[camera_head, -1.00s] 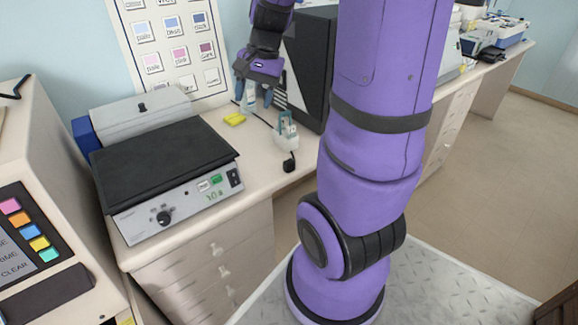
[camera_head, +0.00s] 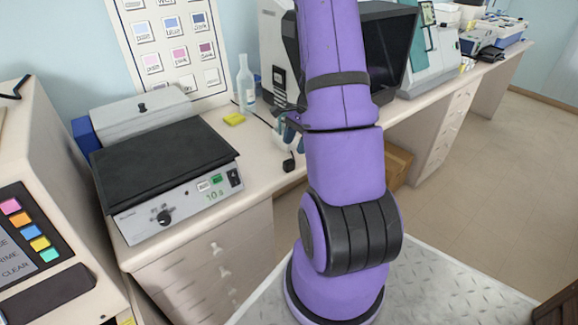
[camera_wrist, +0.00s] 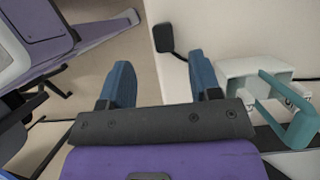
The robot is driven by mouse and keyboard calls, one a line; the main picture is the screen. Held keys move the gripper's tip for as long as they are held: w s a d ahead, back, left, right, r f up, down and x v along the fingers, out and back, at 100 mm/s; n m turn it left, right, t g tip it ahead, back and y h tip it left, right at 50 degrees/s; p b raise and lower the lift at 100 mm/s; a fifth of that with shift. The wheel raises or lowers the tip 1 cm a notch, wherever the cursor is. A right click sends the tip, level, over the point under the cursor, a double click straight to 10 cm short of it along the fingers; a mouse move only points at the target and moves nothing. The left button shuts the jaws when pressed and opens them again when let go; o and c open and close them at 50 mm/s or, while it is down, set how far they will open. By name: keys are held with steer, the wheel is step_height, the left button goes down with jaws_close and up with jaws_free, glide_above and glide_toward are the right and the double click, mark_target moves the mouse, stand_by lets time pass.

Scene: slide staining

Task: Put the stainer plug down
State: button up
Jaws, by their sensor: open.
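A small black plug (camera_head: 289,162) with a dark cord lies at the front edge of the bench, right of the black-topped stainer (camera_head: 165,160). In the wrist view the plug (camera_wrist: 163,38) shows beyond the fingertips, between their lines and apart from them. My gripper (camera_wrist: 160,78) is open, with its two blue fingers spread and nothing between them. In the head view my arm hides most of the gripper.
A white holder with a teal handle (camera_wrist: 288,120) stands close to the right finger. A clear bottle (camera_head: 245,88) and a yellow item (camera_head: 234,119) stand behind on the bench. A dark-screened machine (camera_head: 388,50) is behind my arm.

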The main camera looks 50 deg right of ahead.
mark_target(289, 161)
steer(key=shift+d+x, duration=0.1)
steer(key=shift+x, duration=1.65)
steer(key=shift+d+x, duration=0.15)
steer(key=shift+x, duration=1.65)
steer(key=shift+w, duration=0.15)
jaws_close()
steer(key=shift+r, duration=0.15)
